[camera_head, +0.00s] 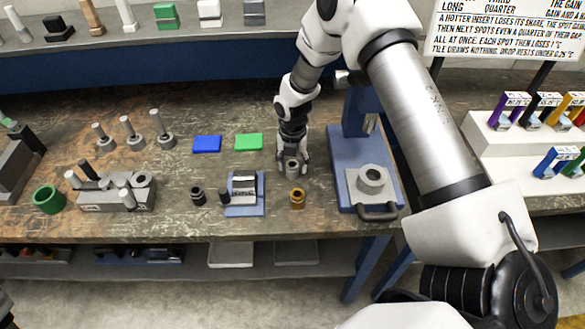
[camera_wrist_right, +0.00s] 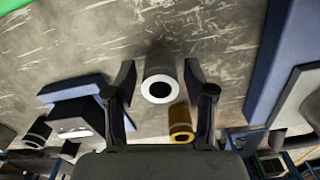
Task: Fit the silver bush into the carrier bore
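The silver bush (camera_head: 292,168) stands upright on the bench. In the right wrist view the silver bush (camera_wrist_right: 160,72) shows its pale end ring and dark hole, between the fingers of my right gripper (camera_wrist_right: 160,88). Gaps show on both sides, so the gripper is open around it. In the head view my right gripper (camera_head: 293,158) points down over the bush. A grey block with a round raised bore (camera_head: 372,182), which looks like the carrier, sits on the blue press base at right. My left gripper is not in view.
A brass bush (camera_head: 297,198) stands just in front, close to the right finger in the wrist view (camera_wrist_right: 181,123). A dark bush (camera_head: 198,196) and a small display on a blue plate (camera_head: 245,208) stand left. The blue press (camera_head: 346,165) rises at right. Blue (camera_head: 207,144) and green (camera_head: 248,141) pads lie behind.

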